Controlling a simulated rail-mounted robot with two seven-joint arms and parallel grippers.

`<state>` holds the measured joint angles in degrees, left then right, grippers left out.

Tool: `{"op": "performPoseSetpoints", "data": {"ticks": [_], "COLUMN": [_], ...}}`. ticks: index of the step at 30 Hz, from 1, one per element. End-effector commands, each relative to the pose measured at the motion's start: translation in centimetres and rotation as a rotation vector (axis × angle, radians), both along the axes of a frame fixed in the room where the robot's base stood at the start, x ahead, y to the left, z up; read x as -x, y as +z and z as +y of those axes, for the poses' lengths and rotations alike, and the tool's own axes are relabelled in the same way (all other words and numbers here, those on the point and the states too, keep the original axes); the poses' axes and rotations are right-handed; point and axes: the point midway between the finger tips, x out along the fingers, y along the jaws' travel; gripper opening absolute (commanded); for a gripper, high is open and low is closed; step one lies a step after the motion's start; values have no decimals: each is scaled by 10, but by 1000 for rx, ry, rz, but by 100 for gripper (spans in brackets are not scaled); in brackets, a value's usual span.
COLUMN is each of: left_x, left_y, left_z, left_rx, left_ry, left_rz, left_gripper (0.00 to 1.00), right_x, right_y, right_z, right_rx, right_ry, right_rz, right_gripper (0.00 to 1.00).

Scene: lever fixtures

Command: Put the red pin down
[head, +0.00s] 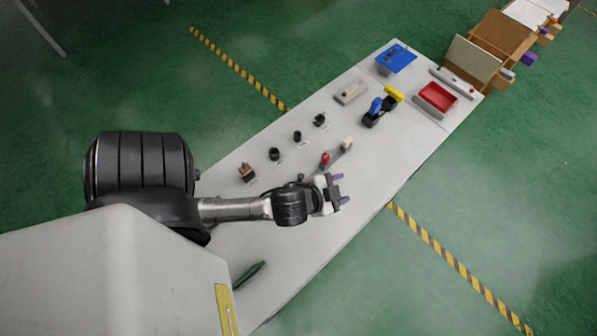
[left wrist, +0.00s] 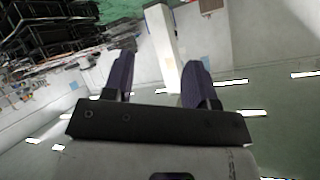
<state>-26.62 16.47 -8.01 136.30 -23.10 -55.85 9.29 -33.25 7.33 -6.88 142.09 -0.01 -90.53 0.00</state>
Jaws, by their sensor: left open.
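A small red-topped piece (head: 325,159), which looks like the red pin, stands on the white table (head: 386,170). A cream-topped piece (head: 347,143) is just beyond it to the upper right. My left gripper (head: 341,188) is open over the table, a little below and right of the red piece in the picture, and apart from it. In the left wrist view its purple fingers (left wrist: 158,85) are spread with nothing held between them. That view shows room walls and ceiling, not the pin. My right gripper is not in view.
A row of small dark fixtures (head: 297,136) runs along the table's left side. Farther back are a blue-and-black lever piece (head: 376,110), a red tray (head: 437,97) and a blue box (head: 396,58). A green tool-like object (head: 249,275) lies near the front.

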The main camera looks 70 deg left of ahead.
Motion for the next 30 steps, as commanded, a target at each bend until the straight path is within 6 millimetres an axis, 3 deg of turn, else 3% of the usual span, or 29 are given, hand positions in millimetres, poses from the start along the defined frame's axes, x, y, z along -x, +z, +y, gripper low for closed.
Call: {"op": "performPoseSetpoints", "data": {"ticks": [4, 9, 12, 17, 30], "left_x": [54, 99, 115, 124, 124], "left_y": [-37, -55, -58, -59, -51], "left_z": [-22, -46, -55, -61, -61], "left_rx": [160, 271, 307, 326, 326], "left_ry": [57, 45, 30, 18, 19], "left_rz": [325, 574, 655, 706, 705], "left_gripper": [52, 52, 52, 52, 52], "right_x": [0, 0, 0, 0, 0], "right_y": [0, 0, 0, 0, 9], "right_z": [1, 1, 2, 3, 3], "right_rx": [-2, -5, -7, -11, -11], "right_ry": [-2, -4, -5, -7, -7], "right_rz": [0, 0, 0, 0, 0], "right_gripper": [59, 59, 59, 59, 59]}}
